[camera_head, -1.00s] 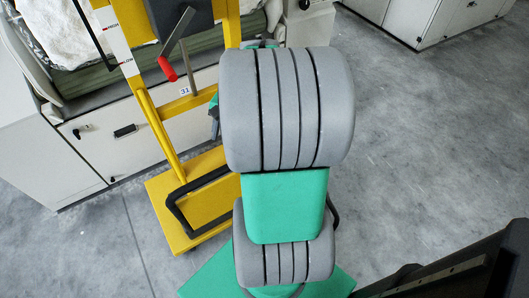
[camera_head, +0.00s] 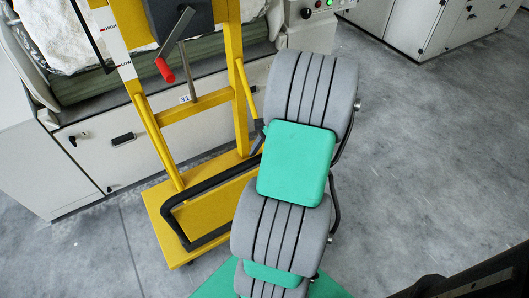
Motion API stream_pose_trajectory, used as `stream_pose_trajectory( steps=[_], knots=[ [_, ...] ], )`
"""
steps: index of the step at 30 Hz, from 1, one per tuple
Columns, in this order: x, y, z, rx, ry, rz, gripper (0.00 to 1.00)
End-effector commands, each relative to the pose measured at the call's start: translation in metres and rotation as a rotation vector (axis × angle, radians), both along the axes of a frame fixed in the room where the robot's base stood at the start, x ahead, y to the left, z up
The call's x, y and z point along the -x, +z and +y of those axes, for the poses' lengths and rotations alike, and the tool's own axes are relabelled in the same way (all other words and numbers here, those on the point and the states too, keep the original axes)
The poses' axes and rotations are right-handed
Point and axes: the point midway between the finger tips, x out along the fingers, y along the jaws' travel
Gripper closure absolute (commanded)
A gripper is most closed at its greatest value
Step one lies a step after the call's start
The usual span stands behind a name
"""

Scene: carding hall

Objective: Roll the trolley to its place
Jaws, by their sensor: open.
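The trolley (camera_head: 152,133) is a yellow frame with two uprights, a flat yellow base and a "31" plate. A crank lever with a red grip (camera_head: 165,70) is on its upper part. A black bar loop (camera_head: 185,196) reaches out from its lower part toward me, and its right end goes behind my arm. The trolley stands upright in front of a white machine. My grey and green arm crosses the middle of the view, right of the trolley. My gripper is hidden behind the arm links, so I cannot see whether it touches the trolley.
The white machine (camera_head: 98,150) with fleece on top stands close behind the trolley. A control panel (camera_head: 318,8) with lit buttons is at top centre. White cabinets (camera_head: 400,35) stand at top right. Grey floor (camera_head: 420,160) is clear on the right.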

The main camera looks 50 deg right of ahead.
Motion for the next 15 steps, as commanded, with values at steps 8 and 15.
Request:
stream_pose_trajectory(
  steps=[8,15],
  knots=[
    [-0.008,-0.028,0.010,0.000,0.000,0.000,0.50],
    [-0.009,-0.028,0.010,0.001,0.000,0.000,0.50]
  ],
)
